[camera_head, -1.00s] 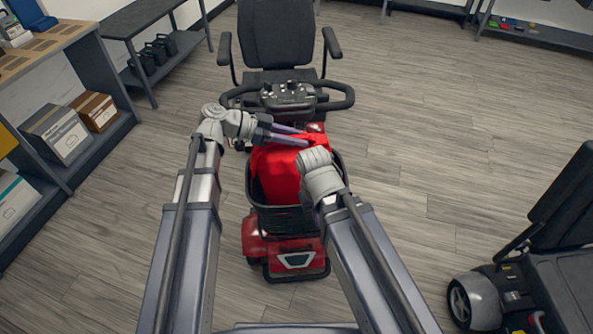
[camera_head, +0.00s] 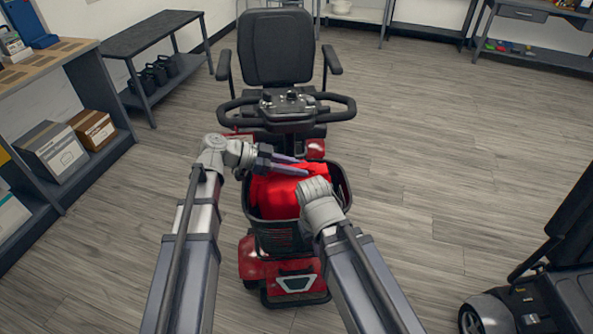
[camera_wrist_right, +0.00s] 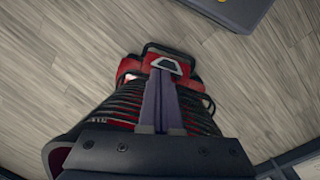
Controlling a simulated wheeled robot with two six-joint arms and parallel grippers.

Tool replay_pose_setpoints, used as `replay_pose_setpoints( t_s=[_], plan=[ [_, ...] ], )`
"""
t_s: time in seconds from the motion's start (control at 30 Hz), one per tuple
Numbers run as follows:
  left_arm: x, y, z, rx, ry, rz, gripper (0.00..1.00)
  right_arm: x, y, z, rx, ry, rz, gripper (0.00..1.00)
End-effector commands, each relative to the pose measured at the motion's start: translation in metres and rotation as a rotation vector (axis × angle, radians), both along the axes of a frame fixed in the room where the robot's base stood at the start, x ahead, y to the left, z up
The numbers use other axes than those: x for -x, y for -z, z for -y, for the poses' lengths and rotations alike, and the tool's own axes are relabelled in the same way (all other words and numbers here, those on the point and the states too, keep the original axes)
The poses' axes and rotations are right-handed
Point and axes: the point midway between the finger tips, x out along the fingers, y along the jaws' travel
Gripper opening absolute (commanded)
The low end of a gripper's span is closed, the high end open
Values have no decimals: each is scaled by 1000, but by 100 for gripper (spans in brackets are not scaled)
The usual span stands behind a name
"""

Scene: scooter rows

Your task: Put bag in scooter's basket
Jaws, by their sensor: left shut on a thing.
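The red bag (camera_head: 272,196) sits inside the dark mesh basket (camera_head: 279,237) at the front of the red scooter (camera_head: 262,258). My left gripper (camera_head: 296,166) reaches in from the left over the bag's top, its fingers shut on the bag. The exact grip point is hard to see. My right gripper's hand (camera_head: 318,200) is over the basket's right side, and its fingers are hidden in the head view. In the right wrist view, my right gripper (camera_wrist_right: 162,85) has its fingers together with nothing visible between them, above the basket (camera_wrist_right: 100,118).
The scooter's handlebar (camera_head: 290,107) and seat (camera_head: 275,50) rise behind the basket. A dark mobility vehicle (camera_head: 545,295) stands at the lower right. Shelves with boxes (camera_head: 52,148) line the left. Floor is open on the scooter's right.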

Motion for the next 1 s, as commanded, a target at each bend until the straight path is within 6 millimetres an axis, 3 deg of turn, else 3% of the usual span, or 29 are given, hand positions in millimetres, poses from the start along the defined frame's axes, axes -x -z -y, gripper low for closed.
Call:
replay_pose_setpoints(
  t_s=[0.23,0.27,0.5,0.83,1.0],
  plan=[
    [0,3,0,1,0,0,0,0,4,0,0,0,0,0],
    [0,3,0,0,0,0,30,0,3,0,0,0,0,0],
    [0,2,0,0,0,0,56,0,2,0,0,0,0,0],
    [0,-3,0,0,0,0,57,0,-3,0,0,0,0,0],
    [2,-15,-24,0,-4,0,57,0,-15,0,0,0,0,0]
  ],
)
